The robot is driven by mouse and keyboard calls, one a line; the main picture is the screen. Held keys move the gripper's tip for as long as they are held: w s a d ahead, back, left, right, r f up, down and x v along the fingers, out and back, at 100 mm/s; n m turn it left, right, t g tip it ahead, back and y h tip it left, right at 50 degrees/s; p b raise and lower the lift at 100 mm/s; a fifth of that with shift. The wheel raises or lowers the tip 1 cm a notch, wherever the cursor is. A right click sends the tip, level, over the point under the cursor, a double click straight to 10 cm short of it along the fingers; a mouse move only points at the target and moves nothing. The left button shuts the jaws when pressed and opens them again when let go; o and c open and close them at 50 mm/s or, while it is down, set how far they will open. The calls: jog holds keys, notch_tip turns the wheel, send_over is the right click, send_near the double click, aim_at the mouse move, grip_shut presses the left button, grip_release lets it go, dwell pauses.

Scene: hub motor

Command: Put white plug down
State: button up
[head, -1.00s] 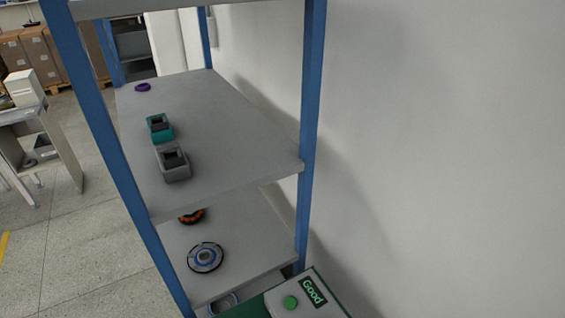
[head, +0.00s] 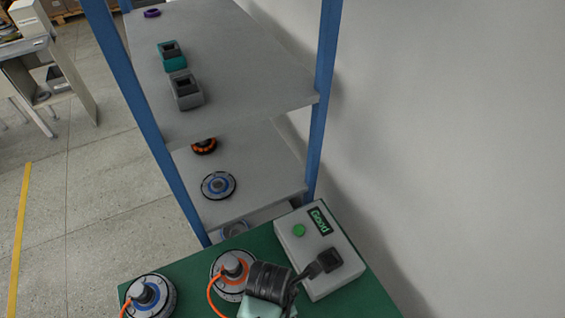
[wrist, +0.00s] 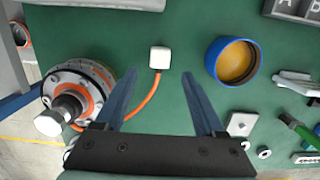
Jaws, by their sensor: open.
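The small white plug (wrist: 159,57) rests on the green bench top (wrist: 185,25) in the wrist view. An orange cable runs from it to a hub motor (wrist: 75,92) at the left. My gripper (wrist: 158,76) is open and empty. Its two dark fingers reach over the bench on either side of the cable, with the plug between and just beyond the tips. I see no finger touching the plug. In the head view two hub motors with orange cables stand on the bench, one at the left (head: 150,296) and one in the middle (head: 229,283); the plug is not visible there.
A tester box (head: 292,248) with a green button and a lit display stands on the bench. In the wrist view a blue-rimmed round part (wrist: 212,58) lies right of the plug, with tools and small parts farther right. A blue-posted shelf (head: 250,75) stands behind the bench.

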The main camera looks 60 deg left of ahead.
jog(key=r, duration=0.3)
jog(key=shift+s+r, duration=0.2)
jog(key=shift+r, duration=0.2)
jog(key=w+a+r+m+t+y, duration=0.3)
jog(key=w+r+m+t, duration=0.3)
jog(key=w+r, duration=0.6)
jog(key=w+d+r+m+t+y, duration=0.1)
jog(key=w+d+r+m+t, duration=0.15)
jog(key=w+r+m, duration=0.5)
jog(key=w+d+r+m+t, duration=0.1)
jog(key=w+r+m+t, duration=0.3)
jog(key=r, duration=0.6)
jog(key=w+d+r+m+t, duration=0.1)
jog(key=d+r+m+t, duration=0.25)
jog(key=r, duration=0.65)
jog(key=w+d+r+m+t, duration=0.2)
jog(key=d+r+m, duration=0.25)
jog(key=r, duration=0.65)
jog(key=s+d+r+m+t+h, duration=0.2)
jog(key=s+d+r+m+t, duration=0.2)
jog(key=r, duration=0.5)
jog(key=s+d+r+m+t+h, duration=0.1)
jog(key=s+d+r+m+t, duration=0.3)
jog(key=r, duration=0.5)
jog(key=shift+s+d+r+m+h, duration=0.2)
jog(key=shift+s+d+m+h, duration=0.2)
jog(key=shift+s+d+m, duration=0.65)
